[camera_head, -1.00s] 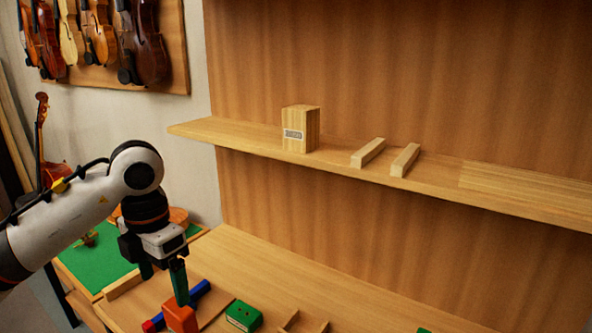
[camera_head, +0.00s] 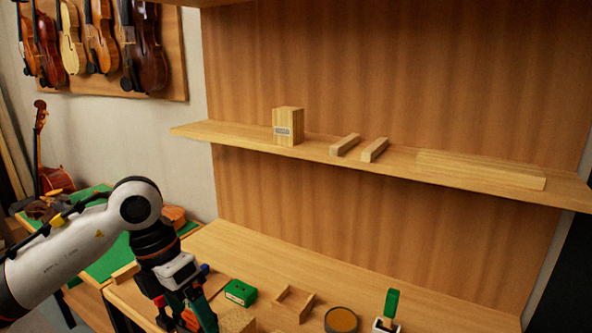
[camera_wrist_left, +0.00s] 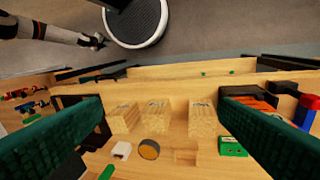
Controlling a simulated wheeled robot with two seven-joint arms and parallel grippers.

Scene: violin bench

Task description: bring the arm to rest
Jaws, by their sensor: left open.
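My left arm comes in from the left in the head view, with its elbow raised and its wrist pointing down. My left gripper (camera_head: 185,316) is low over the left part of the workbench (camera_head: 300,266), partly cut off by the picture's bottom edge. In the left wrist view its two dark green fingers stand wide apart, and the gripper (camera_wrist_left: 162,106) has nothing between them. Wooden blocks (camera_wrist_left: 155,117) stand on the bench beyond the fingers. My right arm shows small at the top left of that view; its gripper (camera_wrist_left: 98,41) is too small to read.
A green box (camera_head: 240,292), a small wooden tray (camera_head: 293,303), a round amber tin (camera_head: 341,320) and a green-handled tool (camera_head: 391,302) stand on the bench. A shelf (camera_head: 225,134) above holds a labelled block (camera_head: 288,126) and wooden strips. The bench's back middle is clear.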

